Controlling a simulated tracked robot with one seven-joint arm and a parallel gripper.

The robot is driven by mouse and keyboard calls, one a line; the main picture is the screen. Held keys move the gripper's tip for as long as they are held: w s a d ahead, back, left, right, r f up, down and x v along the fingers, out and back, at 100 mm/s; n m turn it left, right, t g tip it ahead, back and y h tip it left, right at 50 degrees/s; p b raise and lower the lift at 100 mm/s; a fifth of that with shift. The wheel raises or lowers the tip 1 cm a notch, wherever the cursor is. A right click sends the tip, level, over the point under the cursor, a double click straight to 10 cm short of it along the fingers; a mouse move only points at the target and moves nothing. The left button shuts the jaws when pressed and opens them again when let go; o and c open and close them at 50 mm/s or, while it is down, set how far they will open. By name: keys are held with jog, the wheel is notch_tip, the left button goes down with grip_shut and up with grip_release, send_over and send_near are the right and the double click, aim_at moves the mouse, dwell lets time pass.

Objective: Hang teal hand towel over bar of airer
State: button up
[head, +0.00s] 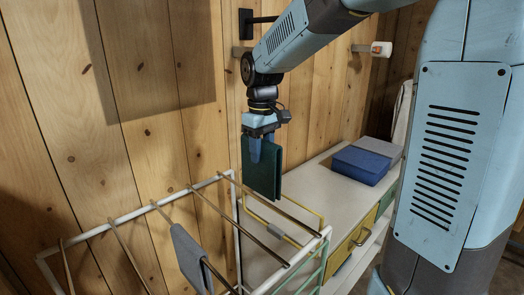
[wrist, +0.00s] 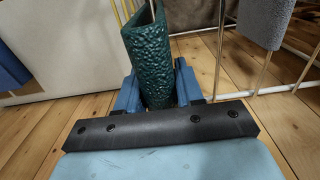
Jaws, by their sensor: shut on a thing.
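The teal hand towel (head: 266,178) hangs folded and dark green from my gripper (head: 262,146). My gripper is shut on its upper edge. In the wrist view the towel (wrist: 155,62) stands out between the two blue fingers (wrist: 158,88), its textured side showing. The airer (head: 236,235) is a white frame with several thin wooden bars at the lower left of the head view. The towel hangs above the airer's far right end. The picture does not clearly show which bar lies under it, or whether it touches one.
A grey cloth (head: 188,258) hangs over one airer bar. The plank wall (head: 150,110) stands close behind.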

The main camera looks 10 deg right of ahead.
aim_at(262, 177)
jog(key=shift+f, duration=0.15)
jog(key=shift+f, duration=8.55)
jog(key=o, duration=0.9)
jog(key=shift+c, duration=0.2)
jog(key=shift+o, duration=0.5)
jog(key=o, duration=0.5)
jog(key=shift+c, duration=0.2)
jog(key=shift+r, duration=4.5)
